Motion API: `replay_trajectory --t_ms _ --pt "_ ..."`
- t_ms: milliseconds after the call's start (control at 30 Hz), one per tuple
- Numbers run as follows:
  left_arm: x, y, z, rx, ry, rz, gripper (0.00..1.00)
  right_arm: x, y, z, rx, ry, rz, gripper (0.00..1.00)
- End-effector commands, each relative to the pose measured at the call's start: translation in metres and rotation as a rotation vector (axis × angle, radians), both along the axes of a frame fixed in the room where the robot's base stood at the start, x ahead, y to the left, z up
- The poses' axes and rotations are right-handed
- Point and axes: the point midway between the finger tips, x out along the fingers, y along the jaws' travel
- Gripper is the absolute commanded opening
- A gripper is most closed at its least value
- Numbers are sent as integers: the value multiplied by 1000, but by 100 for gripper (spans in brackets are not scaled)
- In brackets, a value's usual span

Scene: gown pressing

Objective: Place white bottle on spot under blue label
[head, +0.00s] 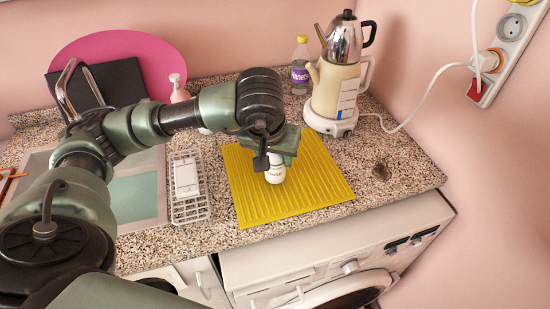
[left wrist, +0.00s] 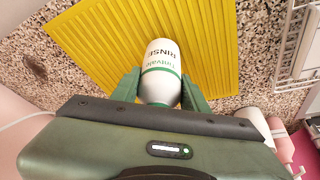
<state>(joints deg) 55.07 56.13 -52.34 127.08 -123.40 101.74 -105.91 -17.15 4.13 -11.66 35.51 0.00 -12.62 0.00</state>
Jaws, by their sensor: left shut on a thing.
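The white bottle (head: 275,174) with green print is in my left gripper (head: 272,156), over the yellow ribbed mat (head: 315,180). In the left wrist view, the bottle (left wrist: 160,62) sits between the two green fingers of the gripper (left wrist: 160,88), which are shut on it. I cannot tell whether its base touches the mat. My right gripper is not in view.
A clear bottle with a purple label (head: 300,77) stands left of the pot. A white rack (head: 190,210) stands left of the mat, beside the sink (head: 150,220). A white cable (head: 420,105) runs right to the power strip. Bare mat lies around the held bottle.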

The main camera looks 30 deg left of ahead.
Motion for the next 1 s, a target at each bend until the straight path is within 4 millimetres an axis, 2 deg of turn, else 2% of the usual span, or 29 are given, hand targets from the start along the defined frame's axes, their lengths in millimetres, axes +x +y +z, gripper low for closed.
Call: replay_trajectory --t_ms 100,500,533,600,1000 --pt "0 0 -11 1 1 0 0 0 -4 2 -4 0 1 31" --pt "0 0 -16 1 -2 0 0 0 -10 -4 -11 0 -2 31" --pt "0 0 -15 0 -1 0 50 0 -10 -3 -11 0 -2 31" --pt "0 0 -15 0 0 0 66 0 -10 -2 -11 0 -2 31" --pt "0 0 -10 0 0 0 66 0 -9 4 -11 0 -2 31"
